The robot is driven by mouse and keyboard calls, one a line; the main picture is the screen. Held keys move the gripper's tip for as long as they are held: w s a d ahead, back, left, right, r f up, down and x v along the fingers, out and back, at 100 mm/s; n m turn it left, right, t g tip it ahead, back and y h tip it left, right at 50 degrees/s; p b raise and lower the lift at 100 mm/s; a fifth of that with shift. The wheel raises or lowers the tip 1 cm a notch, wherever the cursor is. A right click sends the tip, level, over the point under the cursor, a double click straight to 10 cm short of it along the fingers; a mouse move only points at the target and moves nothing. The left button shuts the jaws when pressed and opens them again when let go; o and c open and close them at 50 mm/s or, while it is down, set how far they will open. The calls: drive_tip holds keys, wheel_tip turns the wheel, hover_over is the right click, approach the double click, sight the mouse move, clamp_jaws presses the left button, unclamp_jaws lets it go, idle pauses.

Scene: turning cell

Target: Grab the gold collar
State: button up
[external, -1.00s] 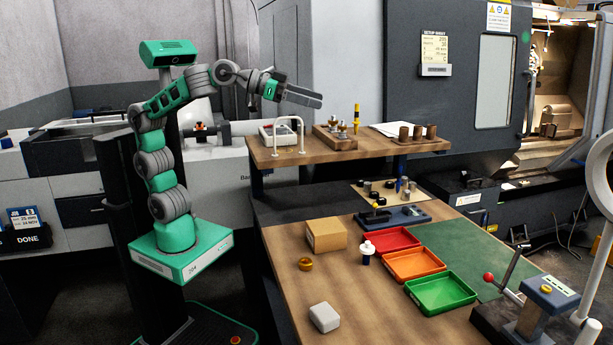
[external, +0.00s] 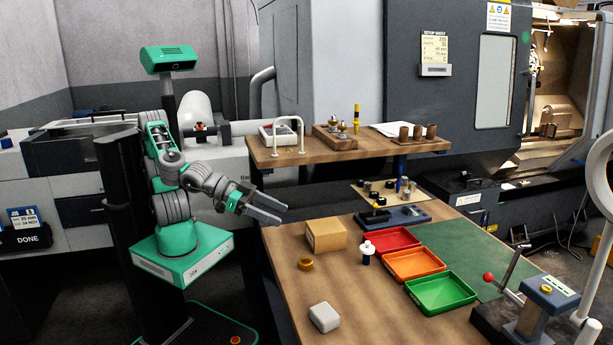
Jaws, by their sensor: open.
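The gold collar (external: 306,264) is a small ring lying on the wooden bench top, near its left edge and in front of a cardboard box. My gripper (external: 284,214) is open and empty. In the picture it sits above and to the left of the collar, by the bench's left edge, with its fingers pointing right and slightly down. The gripper is apart from the collar. Nothing hides the collar.
The cardboard box (external: 326,235) stands just behind the collar. Red, orange and green trays (external: 441,292) are further right. A raised shelf (external: 350,152) spans the back.

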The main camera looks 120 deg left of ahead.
approach(301, 261)
drive_tip(key=shift+x, duration=1.1)
drive_tip(key=p+x, duration=0.1)
drive_tip(key=x, duration=0.6)
drive_tip(key=shift+w+a+f, duration=0.1)
drive_tip(key=shift+w+a, duration=0.1)
clamp_jaws()
